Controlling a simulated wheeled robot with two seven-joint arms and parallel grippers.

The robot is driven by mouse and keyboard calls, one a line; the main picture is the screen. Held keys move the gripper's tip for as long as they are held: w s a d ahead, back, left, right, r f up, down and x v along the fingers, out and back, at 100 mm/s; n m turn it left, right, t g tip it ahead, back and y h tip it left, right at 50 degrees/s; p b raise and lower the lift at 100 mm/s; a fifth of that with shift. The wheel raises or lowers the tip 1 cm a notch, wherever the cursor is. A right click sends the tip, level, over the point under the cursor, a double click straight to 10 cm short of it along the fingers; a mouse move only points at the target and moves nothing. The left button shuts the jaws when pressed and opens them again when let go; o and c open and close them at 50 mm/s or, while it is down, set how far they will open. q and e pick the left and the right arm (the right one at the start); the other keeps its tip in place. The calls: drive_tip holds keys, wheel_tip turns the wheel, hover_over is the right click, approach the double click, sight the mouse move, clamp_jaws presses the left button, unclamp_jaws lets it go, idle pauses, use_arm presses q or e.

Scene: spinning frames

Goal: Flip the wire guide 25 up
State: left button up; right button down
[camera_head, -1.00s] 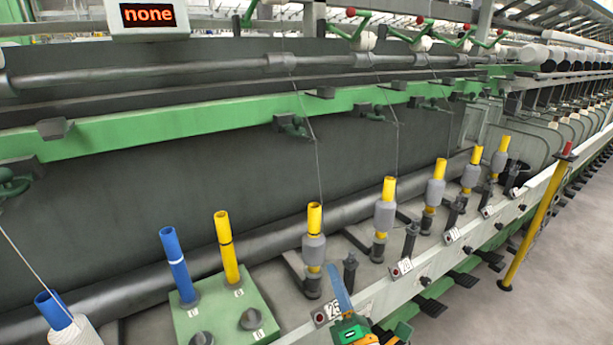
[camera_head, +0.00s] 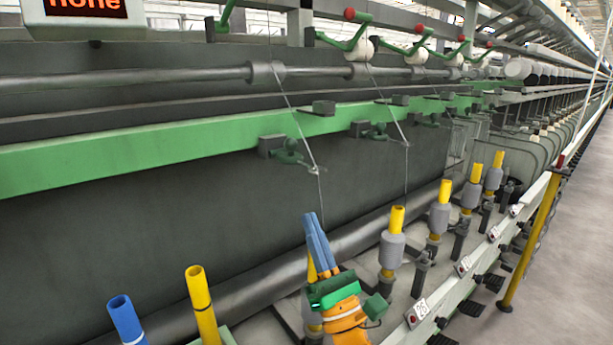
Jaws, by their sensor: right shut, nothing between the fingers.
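The wire guide above spindle 25 (camera_head: 288,152) is a dark green bracket on the green rail, with a thread passing its tip. It appears to be in a lowered position. My right gripper (camera_head: 312,220) has blue fingers pointing up and shut together, with nothing between them. It is below the guide and apart from it. It stands in front of the spindle 25 bobbin, whose yellow tube (camera_head: 311,268) is mostly hidden. The number plate for 25 is out of sight; plate 26 (camera_head: 417,312) shows to the right. My left gripper is not in view.
The green rail (camera_head: 180,138) runs across above, with another wire guide (camera_head: 373,131) to the right. Several grey bobbins on yellow tubes (camera_head: 394,250) stand to the right. Blue (camera_head: 124,316) and yellow (camera_head: 203,300) tubes stand at lower left. A yellow post (camera_head: 530,240) stands by the aisle.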

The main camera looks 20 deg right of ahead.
drive_tip(key=w+r+p, duration=0.3)
drive_tip(key=r, duration=0.4)
drive_tip(key=shift+w, duration=0.3)
drive_tip(key=shift+d+f, duration=0.1)
drive_tip(key=shift+p, duration=0.35)
